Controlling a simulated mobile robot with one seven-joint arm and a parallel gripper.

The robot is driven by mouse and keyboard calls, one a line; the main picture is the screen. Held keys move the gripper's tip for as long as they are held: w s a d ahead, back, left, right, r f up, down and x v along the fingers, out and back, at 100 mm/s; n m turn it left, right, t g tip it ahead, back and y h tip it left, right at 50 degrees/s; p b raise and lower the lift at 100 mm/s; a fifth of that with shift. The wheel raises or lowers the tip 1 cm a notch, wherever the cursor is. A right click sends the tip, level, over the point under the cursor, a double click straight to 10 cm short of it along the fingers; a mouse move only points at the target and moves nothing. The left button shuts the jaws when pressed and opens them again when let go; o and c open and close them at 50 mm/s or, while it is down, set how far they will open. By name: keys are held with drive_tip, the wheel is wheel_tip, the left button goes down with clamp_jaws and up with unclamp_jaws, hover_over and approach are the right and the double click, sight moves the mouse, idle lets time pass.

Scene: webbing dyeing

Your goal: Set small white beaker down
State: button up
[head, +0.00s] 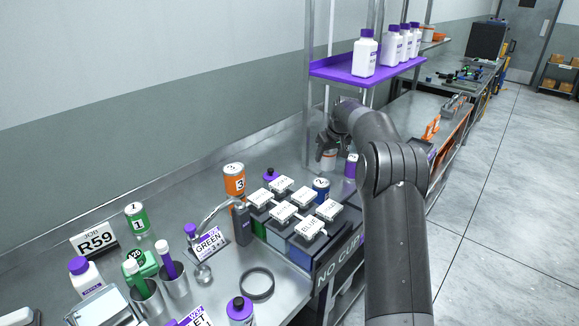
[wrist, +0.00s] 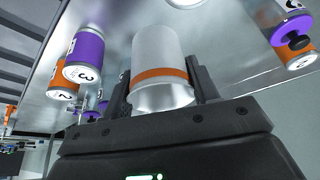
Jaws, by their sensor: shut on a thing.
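The small white beaker (wrist: 160,52) with an orange band stands between the two fingers of my gripper (wrist: 160,82) in the wrist view. The fingers are shut on its sides. In the head view my gripper (head: 327,145) is over the far part of the steel bench, beneath the purple shelf, with the beaker (head: 329,160) low between its fingers and partly hidden. I cannot tell whether its base touches the bench.
The purple shelf (head: 345,70) with white bottles hangs above. An orange can (head: 234,180) stands left.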

drive_tip(key=shift+s+d+r, duration=0.1)
drive_tip(key=shift+d+r, duration=0.15)
wheel_tip(320, 180, up, 5)
drive_tip(key=a, duration=2.5)
drive_tip(key=s+a, duration=0.3)
drive_tip(key=a, duration=0.8)
drive_tip(key=s+a, duration=0.3)
drive_tip(key=a, duration=0.9)
drive_tip(key=shift+n, duration=0.3)
drive_tip(key=f, duration=1.6)
drive_tip(key=shift+d, duration=0.35)
drive_tip(key=shift+f, duration=0.15)
drive_tip(key=o, duration=1)
drive_tip(key=shift+c, duration=0.2)
